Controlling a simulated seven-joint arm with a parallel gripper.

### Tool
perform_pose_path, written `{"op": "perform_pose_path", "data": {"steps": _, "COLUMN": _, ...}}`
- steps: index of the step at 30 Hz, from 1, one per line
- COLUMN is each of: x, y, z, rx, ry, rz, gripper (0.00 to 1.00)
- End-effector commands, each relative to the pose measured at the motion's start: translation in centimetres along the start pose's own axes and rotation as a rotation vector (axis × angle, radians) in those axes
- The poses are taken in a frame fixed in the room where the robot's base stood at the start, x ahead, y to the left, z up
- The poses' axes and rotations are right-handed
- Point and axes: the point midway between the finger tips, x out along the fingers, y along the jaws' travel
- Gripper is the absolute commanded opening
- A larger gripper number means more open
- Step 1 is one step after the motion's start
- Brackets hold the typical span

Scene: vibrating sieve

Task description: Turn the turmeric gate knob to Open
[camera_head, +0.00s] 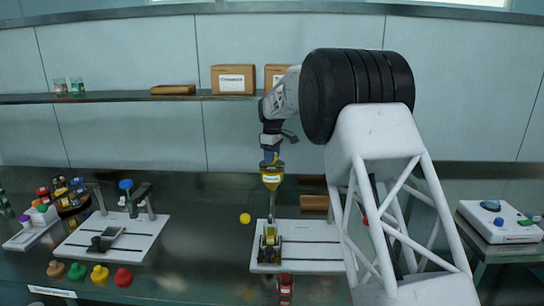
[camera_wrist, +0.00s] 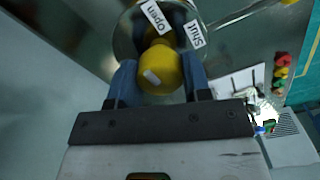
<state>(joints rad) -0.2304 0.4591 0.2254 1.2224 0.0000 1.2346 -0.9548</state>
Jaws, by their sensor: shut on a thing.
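The turmeric gate knob (camera_wrist: 160,72) is yellow and round, with a small white mark on its face, in the wrist view. My gripper (camera_wrist: 158,80) has its blue fingers on both sides of the knob and is shut on it. Behind the knob is a round metal part with an "Open" label (camera_wrist: 155,16) and a "Shut" label (camera_wrist: 194,34). In the head view my gripper (camera_head: 270,157) is at the top of the yellow hopper (camera_head: 271,180), above the white board. There the knob is too small and covered to make out.
The hopper stands over a white board (camera_head: 312,250). Another white board (camera_head: 75,243) with a blue-topped fixture is at the left. Coloured knobs (camera_head: 100,274) line the front left. A shelf (camera_head: 130,97) with boxes runs behind. A white device (camera_head: 500,222) stands at the right.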

Motion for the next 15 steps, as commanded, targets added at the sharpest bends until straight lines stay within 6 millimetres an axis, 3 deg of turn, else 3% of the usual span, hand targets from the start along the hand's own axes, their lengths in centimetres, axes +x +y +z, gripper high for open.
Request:
{"op": "perform_pose_path", "data": {"steps": 12, "x": -0.16, "y": 0.00, "z": -0.05, "rx": -0.009, "ry": 0.001, "rz": 0.002, "gripper": 0.21}}
{"op": "perform_pose_path", "data": {"steps": 13, "x": -0.15, "y": 0.00, "z": -0.05, "rx": -0.009, "ry": 0.001, "rz": 0.002, "gripper": 0.47}}
{"op": "perform_pose_path", "data": {"steps": 15, "x": -0.14, "y": -0.01, "z": -0.04, "rx": -0.009, "ry": 0.001, "rz": 0.001, "gripper": 0.58}}
